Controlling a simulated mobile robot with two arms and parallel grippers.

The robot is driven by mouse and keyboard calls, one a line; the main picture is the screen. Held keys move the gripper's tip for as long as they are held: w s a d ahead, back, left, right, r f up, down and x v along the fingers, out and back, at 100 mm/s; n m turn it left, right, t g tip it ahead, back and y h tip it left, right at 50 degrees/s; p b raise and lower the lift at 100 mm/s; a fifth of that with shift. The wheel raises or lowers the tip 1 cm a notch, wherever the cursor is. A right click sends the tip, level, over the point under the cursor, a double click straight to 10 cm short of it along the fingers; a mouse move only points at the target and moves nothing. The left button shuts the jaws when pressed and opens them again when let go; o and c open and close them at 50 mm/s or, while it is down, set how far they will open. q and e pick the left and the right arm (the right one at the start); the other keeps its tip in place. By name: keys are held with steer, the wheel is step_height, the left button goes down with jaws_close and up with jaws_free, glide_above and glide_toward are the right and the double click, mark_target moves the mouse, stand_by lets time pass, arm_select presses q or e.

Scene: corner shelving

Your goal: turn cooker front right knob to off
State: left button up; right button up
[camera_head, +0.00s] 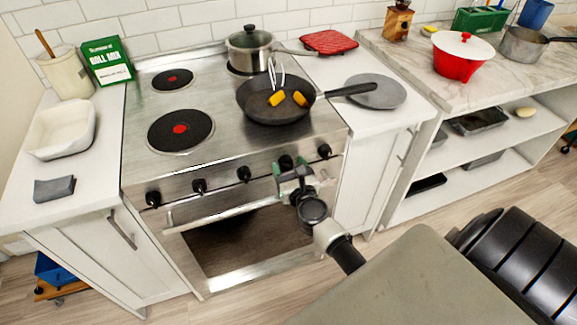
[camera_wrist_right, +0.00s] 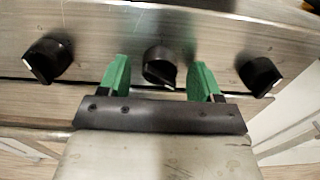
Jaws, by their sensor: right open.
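The steel cooker (camera_head: 220,172) has a row of several black knobs on its front panel. My right gripper (camera_head: 292,172) is at the panel, in front of the second knob from the right (camera_head: 286,162). In the right wrist view its green fingers (camera_wrist_right: 158,78) are open, one on each side of that black knob (camera_wrist_right: 160,66); I see gaps on both sides. The knob's white mark points down and to the right. The rightmost knob (camera_head: 324,151) shows right of the gripper, also in the wrist view (camera_wrist_right: 260,76). My left gripper is out of view.
A frying pan (camera_head: 262,108) with yellow pieces and a whisk sits on the front right hob, its handle reaching right. A pot (camera_head: 248,52) stands behind it. The oven door handle (camera_head: 225,205) runs below the knobs. Another knob (camera_wrist_right: 47,58) is left of the fingers.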

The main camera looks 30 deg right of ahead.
steer(key=c, duration=0.9)
